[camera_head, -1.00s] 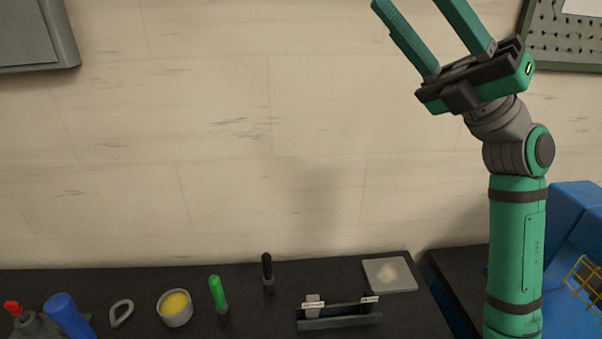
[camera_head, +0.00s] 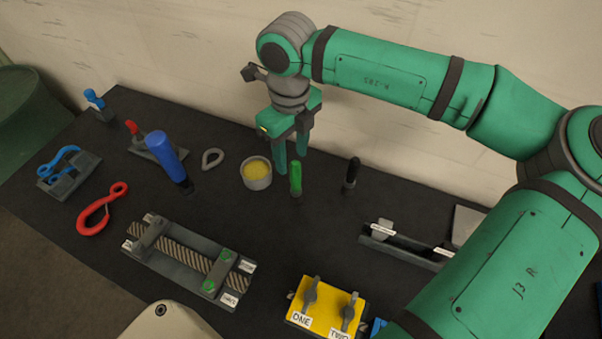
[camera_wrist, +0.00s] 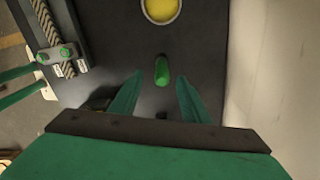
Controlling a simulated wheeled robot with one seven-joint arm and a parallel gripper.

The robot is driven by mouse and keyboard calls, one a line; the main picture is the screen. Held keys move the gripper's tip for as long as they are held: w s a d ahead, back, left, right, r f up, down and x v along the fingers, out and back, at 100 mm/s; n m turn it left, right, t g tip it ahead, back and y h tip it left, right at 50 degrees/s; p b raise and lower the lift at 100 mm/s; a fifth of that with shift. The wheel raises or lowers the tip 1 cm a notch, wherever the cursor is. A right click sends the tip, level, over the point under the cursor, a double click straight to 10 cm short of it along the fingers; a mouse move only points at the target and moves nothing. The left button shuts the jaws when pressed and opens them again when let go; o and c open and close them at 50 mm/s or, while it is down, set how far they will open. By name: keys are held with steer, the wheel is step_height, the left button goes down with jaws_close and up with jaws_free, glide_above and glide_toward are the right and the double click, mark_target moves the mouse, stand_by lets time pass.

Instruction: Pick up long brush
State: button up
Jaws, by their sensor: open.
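Upright handled tools stand on the black bench: a green-handled one (camera_head: 296,178), a black-handled one (camera_head: 351,172) and a thicker blue-handled one (camera_head: 166,158). Their lower ends are hard to make out, so I cannot tell which is the long brush. My gripper (camera_head: 291,165) is open, empty and pointing down, just behind the green handle in the head view. In the wrist view the green handle (camera_wrist: 162,70) shows in the gap between the fingertips (camera_wrist: 161,78), with nothing gripped. A small dark thing (camera_wrist: 162,115) shows between the fingers there.
A round tin of yellow grease (camera_head: 256,172) stands just left of the green handle. A grey ring (camera_head: 212,159), a red hook (camera_head: 101,209), a rope fixture (camera_head: 180,255) and a yellow block (camera_head: 325,306) lie around. A labelled rack (camera_head: 400,248) stands to the right. The wall is behind.

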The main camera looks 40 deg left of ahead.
mark_target(295, 180)
steer(key=f, duration=0.5)
steer(key=shift+s+d+f, duration=0.1)
steer(key=shift+d+f, duration=0.1)
steer(key=shift+d, duration=0.2)
steer(key=shift+w+a+f, duration=0.15)
steer(key=shift+f, duration=1.25)
steer(key=shift+w+a+f, duration=0.15)
steer(key=shift+f, duration=1.2)
jaws_close()
